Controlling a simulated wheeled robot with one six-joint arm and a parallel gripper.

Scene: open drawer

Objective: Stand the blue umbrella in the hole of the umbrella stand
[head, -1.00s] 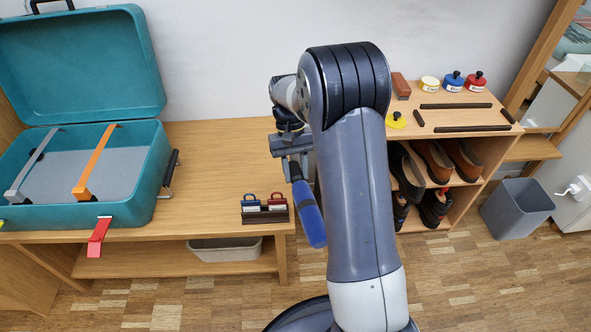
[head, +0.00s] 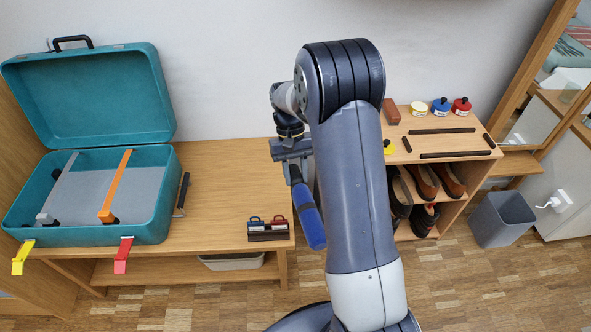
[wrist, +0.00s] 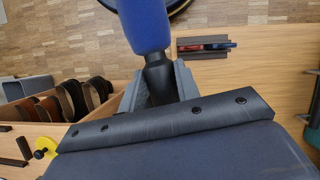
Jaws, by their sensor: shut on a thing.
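The blue umbrella (head: 308,217) hangs from my gripper (head: 297,181), tilted, its blue end pointing down and a little right. In the wrist view my gripper (wrist: 161,84) is shut on the umbrella's dark narrow part, and the blue part of the umbrella (wrist: 146,25) runs on to the top edge. In the head view the umbrella is in front of the bench and clear of the furniture. My arm hides what lies behind it. I see no umbrella stand that I can make out in either view.
An open teal suitcase (head: 60,236) sits on the wooden bench (head: 215,190) at left. A small dark holder (head: 268,234) with blue and red items is at the bench's right end. A shoe shelf (head: 437,147) and grey bin (head: 502,219) stand at right. The bench's middle is clear.

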